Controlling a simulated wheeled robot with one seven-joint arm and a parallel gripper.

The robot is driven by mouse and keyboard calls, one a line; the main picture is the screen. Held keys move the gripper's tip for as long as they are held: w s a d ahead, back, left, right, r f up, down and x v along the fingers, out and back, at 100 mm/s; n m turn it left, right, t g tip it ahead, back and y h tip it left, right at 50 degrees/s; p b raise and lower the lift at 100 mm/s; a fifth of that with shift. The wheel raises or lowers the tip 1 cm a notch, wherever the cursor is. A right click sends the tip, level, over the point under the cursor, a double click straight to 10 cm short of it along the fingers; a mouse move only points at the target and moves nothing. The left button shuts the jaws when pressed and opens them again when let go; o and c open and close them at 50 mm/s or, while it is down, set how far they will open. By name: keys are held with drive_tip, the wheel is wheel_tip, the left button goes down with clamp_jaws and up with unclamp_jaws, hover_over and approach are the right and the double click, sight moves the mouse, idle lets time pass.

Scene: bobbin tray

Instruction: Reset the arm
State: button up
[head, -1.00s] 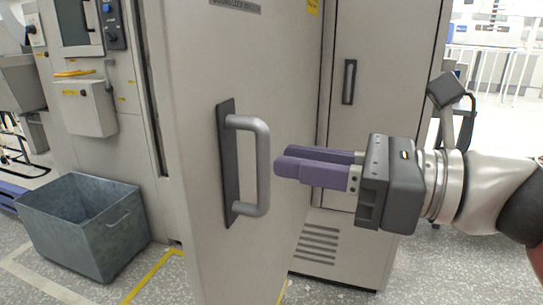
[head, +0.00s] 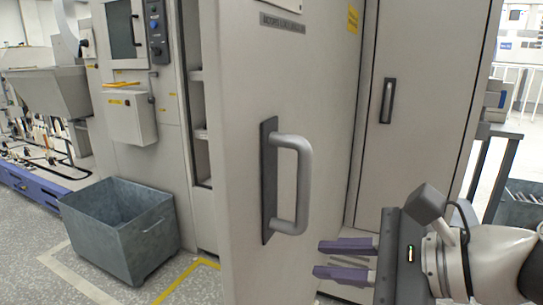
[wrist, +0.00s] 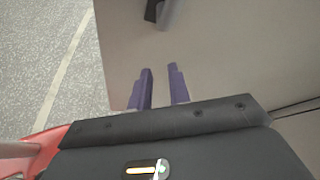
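My gripper (head: 328,258) is at the lower right of the head view, with two purple fingers spread apart and nothing between them. In the wrist view my gripper (wrist: 160,70) also shows both fingers apart, over a pale panel. The grey door handle (head: 294,184) is on the large pale cabinet door (head: 245,95) left of my gripper. My fingers are below and right of the handle and apart from it. Part of the handle (wrist: 165,14) shows at the top of the wrist view.
A second cabinet door (head: 425,100) with a dark handle (head: 388,100) stands behind. A blue-grey bin (head: 125,235) sits on the floor at left, beside yellow floor tape (head: 185,278). Shelves show in a gap behind the door's left edge. A metal-framed table (head: 495,140) stands at far right.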

drive_tip(key=d+f+n+g+h, duration=0.1)
drive_tip(key=d+f+n+h, duration=0.2)
drive_tip(key=f+n, duration=0.6)
drive_tip(key=d+f+n+g+h, duration=0.1)
drive_tip(key=d+f+n+h, duration=0.2)
drive_tip(key=f+n+h, duration=0.4)
drive_tip(key=shift+f+n+h, duration=0.4)
drive_tip(key=shift+f+n, duration=1)
drive_tip(key=shift+f, duration=0.1)
drive_tip(key=shift+d, duration=0.1)
